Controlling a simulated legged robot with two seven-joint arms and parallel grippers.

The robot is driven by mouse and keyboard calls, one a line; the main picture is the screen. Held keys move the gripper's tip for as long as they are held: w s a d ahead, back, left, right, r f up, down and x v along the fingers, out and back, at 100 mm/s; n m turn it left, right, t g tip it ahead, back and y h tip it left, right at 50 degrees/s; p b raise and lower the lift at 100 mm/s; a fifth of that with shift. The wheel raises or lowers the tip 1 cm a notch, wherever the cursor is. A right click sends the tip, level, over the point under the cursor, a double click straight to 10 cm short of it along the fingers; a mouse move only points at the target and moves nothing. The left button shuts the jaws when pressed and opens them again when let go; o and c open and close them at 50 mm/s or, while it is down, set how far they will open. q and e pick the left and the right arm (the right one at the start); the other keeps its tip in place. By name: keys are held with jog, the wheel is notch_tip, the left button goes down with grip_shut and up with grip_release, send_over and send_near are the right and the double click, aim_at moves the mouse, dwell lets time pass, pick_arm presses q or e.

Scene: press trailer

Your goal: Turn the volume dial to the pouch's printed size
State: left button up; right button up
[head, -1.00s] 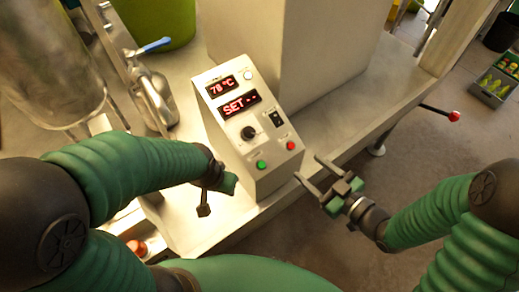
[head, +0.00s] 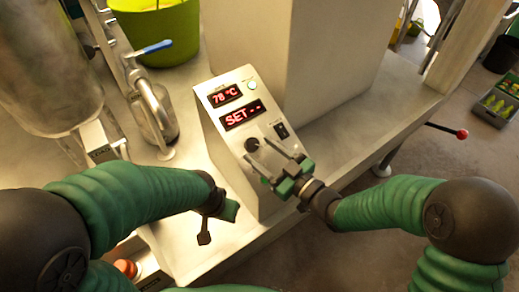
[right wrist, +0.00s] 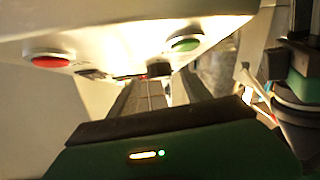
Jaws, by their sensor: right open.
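The volume dial (head: 252,145) is a black knob on the sloped face of the control box (head: 208,115). The box's lower display (head: 240,115) reads "SET--". My right gripper (head: 257,150) is open, its two fingertips just below and beside the dial; I cannot tell whether they touch it. In the right wrist view a dark knob (right wrist: 158,69) shows beyond the fingers, between the red button (right wrist: 48,61) and the green button (right wrist: 186,44). My left gripper (head: 212,222) hangs left of the box; its jaw state is unclear. No pouch or printed size is visible.
The upper display (head: 225,95) reads 78 °C. A black switch (head: 282,130) sits right of the dial. A metal valve with a blue handle (head: 153,48) and a green bucket (head: 165,35) stand behind left. A red-tipped lever (head: 462,134) sticks out right.

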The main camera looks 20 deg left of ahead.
jog(key=shift+w+a, duration=0.35)
jog(key=shift+a, duration=0.3)
jog(key=shift+c, duration=0.5)
jog(key=shift+d, duration=0.1)
grip_shut()
jog(key=shift+w+d+r+n+g+y+p, duration=0.1)
jog(key=shift+n+g+y+p, duration=0.1)
jog(key=shift+n+g, duration=0.35)
jog(key=shift+w+a+r+n+g+y+p, duration=0.1)
jog(key=shift+n+g+y+p, duration=0.1)
jog(key=shift+n+g, duration=0.35)
jog(key=shift+w+d+n+g+y+p, duration=0.1)
jog(key=shift+n+g+y, duration=0.1)
jog(key=shift+n+g, duration=0.35)
jog(key=shift+f+n+g, duration=0.1)
jog(key=shift+n+g, duration=0.35)
jog(key=shift+o, duration=0.5)
grip_release()
